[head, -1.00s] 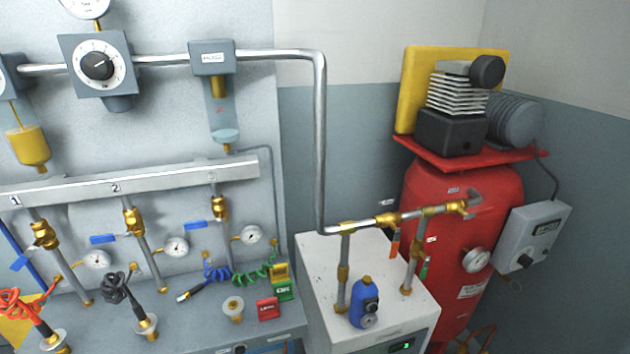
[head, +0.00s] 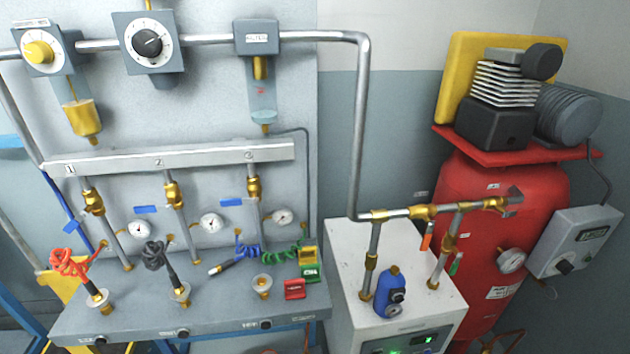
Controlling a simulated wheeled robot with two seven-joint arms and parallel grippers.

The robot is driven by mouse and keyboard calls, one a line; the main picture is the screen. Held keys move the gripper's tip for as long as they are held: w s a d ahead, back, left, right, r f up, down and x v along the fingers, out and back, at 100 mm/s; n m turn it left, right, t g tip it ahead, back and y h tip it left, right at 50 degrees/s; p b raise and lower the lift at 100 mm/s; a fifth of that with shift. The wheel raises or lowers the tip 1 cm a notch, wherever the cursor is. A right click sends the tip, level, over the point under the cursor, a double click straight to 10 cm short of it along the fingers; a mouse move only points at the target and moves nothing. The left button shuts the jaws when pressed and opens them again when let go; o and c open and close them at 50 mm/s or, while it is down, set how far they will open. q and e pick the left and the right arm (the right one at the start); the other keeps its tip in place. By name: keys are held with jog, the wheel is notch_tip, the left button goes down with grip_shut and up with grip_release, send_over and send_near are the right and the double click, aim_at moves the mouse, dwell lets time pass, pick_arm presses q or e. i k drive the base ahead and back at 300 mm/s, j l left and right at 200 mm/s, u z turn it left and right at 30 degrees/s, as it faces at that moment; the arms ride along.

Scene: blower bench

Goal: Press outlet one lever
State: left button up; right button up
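The outlet marked 1 hangs at the left end of the grey manifold bar (head: 215,156), with a brass valve (head: 92,197) on its pipe. A blue strip (head: 62,203) runs diagonally just left of this valve. I cannot clearly pick out the outlet one lever against it. A blue lever (head: 146,209) sticks out left of the outlet 2 valve, and another blue lever (head: 231,202) left of the outlet 3 valve. Both look roughly level. Neither of my grippers is in the head view.
Below the outlets is a grey bench (head: 215,315) with red, black, blue and green coiled hoses. A white cabinet (head: 345,262) with pipes and a blue bottle-shaped device (head: 390,290) stands to the right. A red tank (head: 478,230) carries the compressor. Round gauges hang beside the outlet pipes.

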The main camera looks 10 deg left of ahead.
aim_at(76, 222)
jog(key=u, duration=1.7)
